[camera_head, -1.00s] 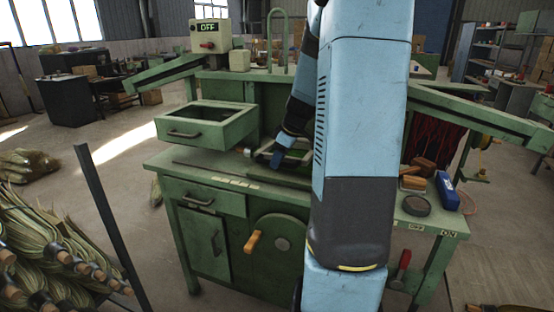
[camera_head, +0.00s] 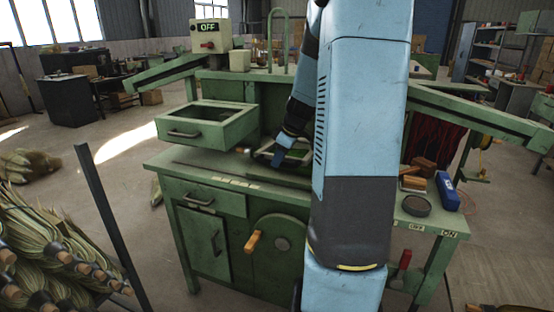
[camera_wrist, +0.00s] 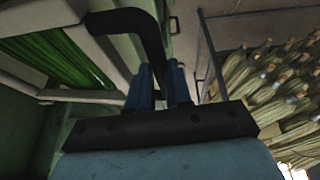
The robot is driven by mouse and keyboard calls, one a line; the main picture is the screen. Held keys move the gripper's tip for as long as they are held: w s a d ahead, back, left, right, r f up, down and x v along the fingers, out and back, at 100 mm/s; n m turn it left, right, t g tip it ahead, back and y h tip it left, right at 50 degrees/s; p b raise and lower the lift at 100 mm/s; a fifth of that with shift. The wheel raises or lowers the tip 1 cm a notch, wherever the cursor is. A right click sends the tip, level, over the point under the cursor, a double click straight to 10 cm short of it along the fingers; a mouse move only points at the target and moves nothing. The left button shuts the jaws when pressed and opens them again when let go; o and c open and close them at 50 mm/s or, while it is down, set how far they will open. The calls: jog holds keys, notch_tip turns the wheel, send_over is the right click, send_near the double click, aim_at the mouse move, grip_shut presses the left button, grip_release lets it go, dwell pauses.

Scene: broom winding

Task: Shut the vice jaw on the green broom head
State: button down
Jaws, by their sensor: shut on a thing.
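In the wrist view, my gripper (camera_wrist: 160,88) is shut on the end of a bent black handle (camera_wrist: 152,24). The handle curves down from the upper left between my blue fingers. The green broom head (camera_wrist: 58,54) shows at the upper left as bright green bristles, lying between pale bars of the vice jaw (camera_wrist: 38,84). I cannot tell whether the jaw touches it all along. In the body camera view, my gripper (camera_head: 279,158) is at the bench's centre, beside the vice frame. My arm covers much of that area, and the broom head cannot be made out there.
An open empty drawer box (camera_head: 208,124) stands left of the vice on the green bench (camera_head: 180,163). A blue box (camera_head: 447,192), a dark round tin (camera_head: 416,205) and brown blocks (camera_head: 423,165) are at right. Straw bundles (camera_head: 50,240) fill the left rack.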

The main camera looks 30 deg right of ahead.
jog(key=shift+s+a+f, duration=0.15)
jog(key=shift+s+f, duration=0.05)
jog(key=shift+f, duration=0.5)
jog(key=shift+s+a+f, duration=0.15)
jog(key=shift+s+f, duration=0.05)
jog(key=shift+f, duration=0.45)
jog(key=shift+s+x, duration=0.25)
jog(key=shift+x, duration=1)
jog(key=c, duration=1.1)
grip_release()
jog(key=shift+d, duration=0.1)
jog(key=shift+o, duration=0.2)
jog(key=shift+r, duration=0.1)
